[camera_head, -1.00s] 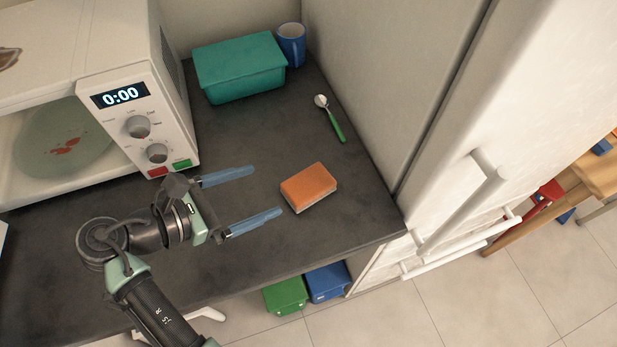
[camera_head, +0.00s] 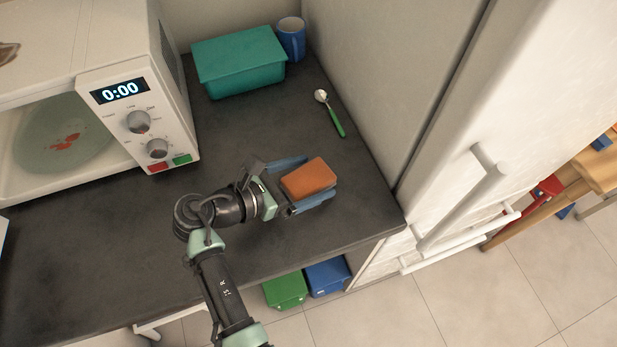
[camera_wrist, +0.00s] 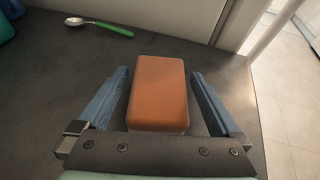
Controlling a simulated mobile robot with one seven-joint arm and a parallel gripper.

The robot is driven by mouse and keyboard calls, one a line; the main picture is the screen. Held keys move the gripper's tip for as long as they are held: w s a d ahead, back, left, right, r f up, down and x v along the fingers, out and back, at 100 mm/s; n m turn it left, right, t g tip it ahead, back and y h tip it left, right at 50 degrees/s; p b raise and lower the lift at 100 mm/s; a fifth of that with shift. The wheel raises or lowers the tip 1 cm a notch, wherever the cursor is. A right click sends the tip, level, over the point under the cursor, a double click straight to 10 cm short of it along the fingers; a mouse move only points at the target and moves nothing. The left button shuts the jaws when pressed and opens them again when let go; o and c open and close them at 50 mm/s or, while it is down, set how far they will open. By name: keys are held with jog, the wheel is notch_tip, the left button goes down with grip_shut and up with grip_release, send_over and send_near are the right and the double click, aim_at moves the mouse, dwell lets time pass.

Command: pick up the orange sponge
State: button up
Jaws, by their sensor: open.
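The orange sponge (camera_head: 309,177) lies on the dark countertop, left of the white fridge. It also shows in the wrist view (camera_wrist: 158,90), centred between my fingers. My gripper (camera_head: 305,182) is open, with one blue finger on each side of the sponge. In the wrist view my gripper (camera_wrist: 160,88) shows a gap of dark counter between each finger and the sponge. The sponge's lower near edge is close to the gripper's palm; whether they touch I cannot tell.
A green-handled spoon (camera_head: 330,114) lies beyond the sponge. A teal box (camera_head: 240,65) and a blue mug (camera_head: 291,40) stand at the back. The open microwave (camera_head: 140,110) is at left. The fridge (camera_head: 375,90) bounds the right side. Bare counter (camera_head: 120,240) lies left of my gripper.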

jog(key=shift+w+d+f, duration=0.1)
jog(key=shift+w+d, duration=0.1)
jog(key=shift+d, duration=0.1)
jog(key=c, duration=1)
